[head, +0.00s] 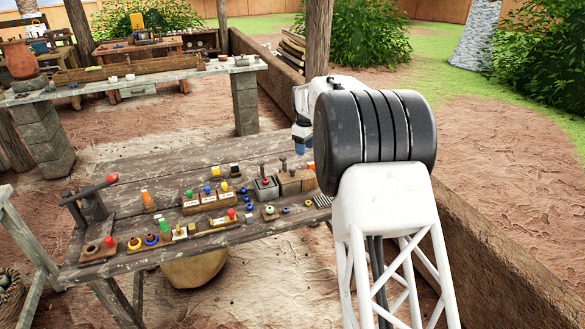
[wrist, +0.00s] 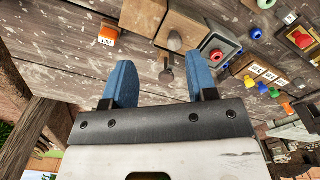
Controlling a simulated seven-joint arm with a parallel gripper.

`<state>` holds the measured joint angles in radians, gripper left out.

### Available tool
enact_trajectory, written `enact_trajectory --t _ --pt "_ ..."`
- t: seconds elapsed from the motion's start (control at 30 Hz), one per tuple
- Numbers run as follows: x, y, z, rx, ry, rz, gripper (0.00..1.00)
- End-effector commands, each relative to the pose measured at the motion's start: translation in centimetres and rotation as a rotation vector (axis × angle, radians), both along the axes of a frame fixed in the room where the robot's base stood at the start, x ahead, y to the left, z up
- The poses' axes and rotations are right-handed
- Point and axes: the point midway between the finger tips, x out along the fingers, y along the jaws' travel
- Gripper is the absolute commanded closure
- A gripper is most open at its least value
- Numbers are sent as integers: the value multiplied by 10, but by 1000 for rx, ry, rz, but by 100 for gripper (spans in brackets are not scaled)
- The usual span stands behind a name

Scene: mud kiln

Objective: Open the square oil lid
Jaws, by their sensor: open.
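I cannot tell for sure which piece is the square oil lid. A small orange block with a white label (wrist: 108,36) sits on the table at the upper left of the wrist view; the label is too small to read surely. My gripper (wrist: 163,78) is open and empty, its two blue fingers apart above the tabletop. The orange block is beyond the left finger, apart from it. In the head view my gripper (head: 302,134) hangs above the table's right part, partly hidden by my arm.
The weathered plank table (head: 150,165) carries several coloured buttons, switches and a red-handled lever (head: 92,190). A low mud wall (head: 480,255) runs along the right.

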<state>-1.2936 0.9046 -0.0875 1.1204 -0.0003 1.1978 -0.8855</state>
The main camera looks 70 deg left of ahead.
Motion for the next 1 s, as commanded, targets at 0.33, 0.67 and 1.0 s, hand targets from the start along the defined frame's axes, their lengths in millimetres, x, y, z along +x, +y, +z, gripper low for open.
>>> enact_trajectory --t 0.33,0.67,1.0 --pt "-39 27 -23 -5 2 65 47" --pt "-39 27 -24 -6 1 65 47" --pt "-39 26 -45 -8 2 64 47"
